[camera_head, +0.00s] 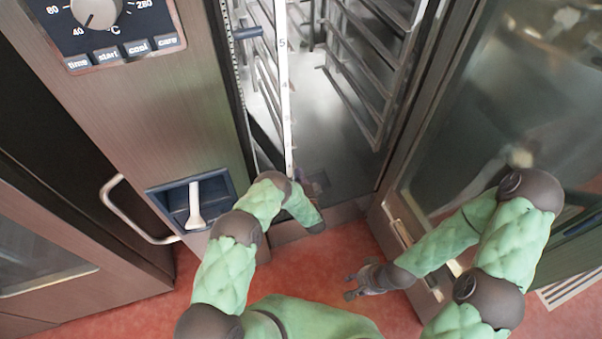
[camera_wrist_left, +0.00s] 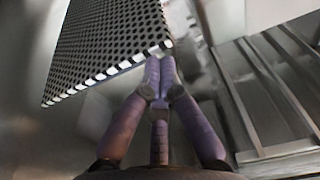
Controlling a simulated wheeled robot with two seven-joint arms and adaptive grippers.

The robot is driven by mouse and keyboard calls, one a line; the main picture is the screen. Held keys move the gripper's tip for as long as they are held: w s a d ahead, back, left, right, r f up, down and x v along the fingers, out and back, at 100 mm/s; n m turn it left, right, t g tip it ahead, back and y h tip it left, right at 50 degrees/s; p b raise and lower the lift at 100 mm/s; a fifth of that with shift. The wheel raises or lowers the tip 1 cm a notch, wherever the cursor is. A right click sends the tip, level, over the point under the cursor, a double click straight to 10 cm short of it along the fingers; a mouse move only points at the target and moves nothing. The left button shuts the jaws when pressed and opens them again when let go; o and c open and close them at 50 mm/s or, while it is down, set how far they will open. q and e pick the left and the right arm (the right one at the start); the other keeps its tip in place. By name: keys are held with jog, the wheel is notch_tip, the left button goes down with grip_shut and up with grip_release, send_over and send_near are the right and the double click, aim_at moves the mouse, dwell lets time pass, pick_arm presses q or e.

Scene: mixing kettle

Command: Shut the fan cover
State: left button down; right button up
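The fan cover is a dark perforated plate (camera_wrist_left: 105,45) with a light lower edge, at the upper left of the left wrist view. In the head view I cannot clearly make out its face inside the oven. My left gripper (camera_wrist_left: 158,72) has its purple fingers together at the tips, with nothing seen between them. The tips appear close to the plate's lower right corner; contact is unclear. In the head view this gripper is inside the oven opening, mostly hidden by my forearm. My right gripper (camera_head: 351,286) is apart from the oven, over the red floor, its fingers spread and empty.
Rack rails (camera_head: 350,75) line the oven's right inner wall. The glass door (camera_head: 470,110) stands open at right. A numbered white strip (camera_head: 284,90) stands upright in the opening. A control panel (camera_head: 110,25) and a recessed white lever (camera_head: 194,205) are at left.

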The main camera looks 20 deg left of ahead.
pick_arm(q)
jog(key=s+a+p, duration=0.2)
jog(key=s+a, duration=0.2)
jog(key=shift+s+a, duration=0.25)
jog(key=shift+s, duration=0.15)
